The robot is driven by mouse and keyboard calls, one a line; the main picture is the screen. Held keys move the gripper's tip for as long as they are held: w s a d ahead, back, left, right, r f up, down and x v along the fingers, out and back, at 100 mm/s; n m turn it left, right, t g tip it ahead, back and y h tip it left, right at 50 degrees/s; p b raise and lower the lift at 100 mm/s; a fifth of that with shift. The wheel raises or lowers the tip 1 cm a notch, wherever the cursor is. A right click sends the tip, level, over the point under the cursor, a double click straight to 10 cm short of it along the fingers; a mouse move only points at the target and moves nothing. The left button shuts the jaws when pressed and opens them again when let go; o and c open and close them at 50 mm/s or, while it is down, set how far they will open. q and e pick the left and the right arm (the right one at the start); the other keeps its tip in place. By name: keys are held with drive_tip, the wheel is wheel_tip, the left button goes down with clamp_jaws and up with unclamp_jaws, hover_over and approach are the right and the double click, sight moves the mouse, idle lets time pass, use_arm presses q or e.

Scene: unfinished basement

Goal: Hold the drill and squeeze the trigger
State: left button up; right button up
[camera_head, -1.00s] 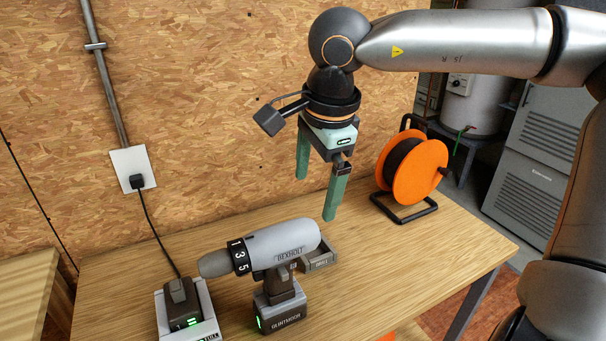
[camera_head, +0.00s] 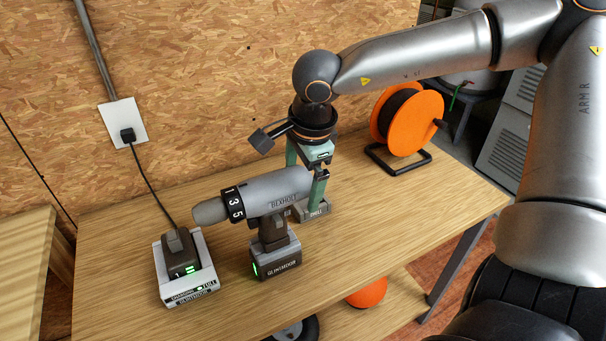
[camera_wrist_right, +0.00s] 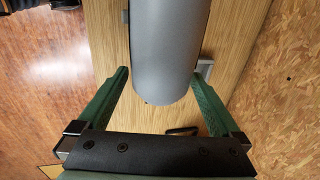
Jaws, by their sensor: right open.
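The grey drill (camera_head: 272,193) stands upright on its battery on the wooden workbench (camera_head: 390,205), nose to the left. Its battery (camera_head: 276,264) shows a green light. My right gripper (camera_head: 303,190) is at the rear end of the drill, pointing down, one finger in front of the drill's back and one behind. In the right wrist view the open green fingers (camera_wrist_right: 160,80) lie on either side of the grey drill body (camera_wrist_right: 168,45), with gaps visible. The trigger is not clearly visible. My left gripper is not in view.
A charger with a battery (camera_head: 186,270) sits left of the drill, its cord running to a wall outlet (camera_head: 123,122). An orange cable reel (camera_head: 408,122) stands at the back right. A small grey block (camera_head: 311,211) is behind the drill. The bench's right front is clear.

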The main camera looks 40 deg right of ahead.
clamp_jaws()
drive_tip(key=shift+c, duration=2.2)
unclamp_jaws()
drive_tip(key=c, duration=0.9)
drive_tip(key=shift+c, duration=0.2)
